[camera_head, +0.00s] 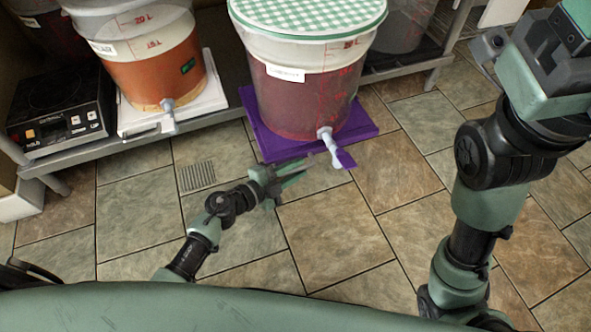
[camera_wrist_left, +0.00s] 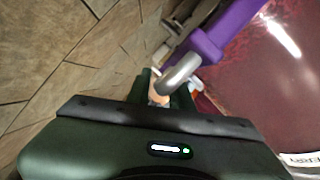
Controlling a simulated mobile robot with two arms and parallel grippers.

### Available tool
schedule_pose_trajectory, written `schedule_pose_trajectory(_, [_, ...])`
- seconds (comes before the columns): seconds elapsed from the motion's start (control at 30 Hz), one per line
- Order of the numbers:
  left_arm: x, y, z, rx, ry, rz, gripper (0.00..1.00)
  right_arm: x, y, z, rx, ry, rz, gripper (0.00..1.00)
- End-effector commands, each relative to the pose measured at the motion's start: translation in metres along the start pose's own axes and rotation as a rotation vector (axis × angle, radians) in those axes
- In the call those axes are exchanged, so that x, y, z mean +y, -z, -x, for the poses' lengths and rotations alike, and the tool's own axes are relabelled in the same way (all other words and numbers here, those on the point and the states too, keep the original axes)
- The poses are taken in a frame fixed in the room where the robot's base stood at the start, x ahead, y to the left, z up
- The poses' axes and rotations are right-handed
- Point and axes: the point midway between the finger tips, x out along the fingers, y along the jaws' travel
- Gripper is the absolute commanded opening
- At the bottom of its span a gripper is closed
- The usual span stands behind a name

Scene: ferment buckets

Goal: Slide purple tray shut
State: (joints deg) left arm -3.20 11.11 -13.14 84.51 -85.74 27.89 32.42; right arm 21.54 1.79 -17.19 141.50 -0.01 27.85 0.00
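The purple tray (camera_head: 268,144) sticks out from the low shelf, over the tiled floor. A large bucket of dark red liquid (camera_head: 300,97) with a green checked lid stands on it. The bucket's pale spigot (camera_head: 328,140) hangs over the tray's front, by a purple tab (camera_head: 346,158). My left gripper (camera_head: 303,172) is just in front of the tray's front edge, left of the spigot, its fingers apart. In the left wrist view, the spigot (camera_wrist_left: 180,74) and purple tray (camera_wrist_left: 232,27) lie just beyond the fingers (camera_wrist_left: 161,95). Contact cannot be told.
Left of the tray, a bucket of orange liquid (camera_head: 158,70) stands on a white tray (camera_head: 205,103), its spigot facing forward. A black hot plate (camera_head: 60,112) sits farther left on the shelf. The tiled floor (camera_head: 345,235) in front is clear, with a drain grate (camera_head: 197,176).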

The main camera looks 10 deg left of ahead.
Motion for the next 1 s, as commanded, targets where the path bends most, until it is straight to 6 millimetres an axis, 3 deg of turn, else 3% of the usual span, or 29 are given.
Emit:
schedule_pose_trajectory(0.1, [0.0000, 0.0002, 0.0002, 0.000, 0.000, 0.000, 0.22, 0.0000, 0.0000, -0.0003, 0.000, 0.000, 0.000, 0.60])
schedule_pose_trajectory(0.2, [0.0001, 0.0001, 0.0003, 0.000, 0.000, 0.001, 0.00, 0.0000, 0.0000, -0.0003, 0.000, 0.000, 0.000, 0.60])
schedule_pose_trajectory(1.0, [0.0009, -0.0002, 0.0008, -0.001, -0.001, 0.001, 0.00, -0.0001, 0.0001, -0.0002, 0.000, 0.000, 0.000, 0.60])
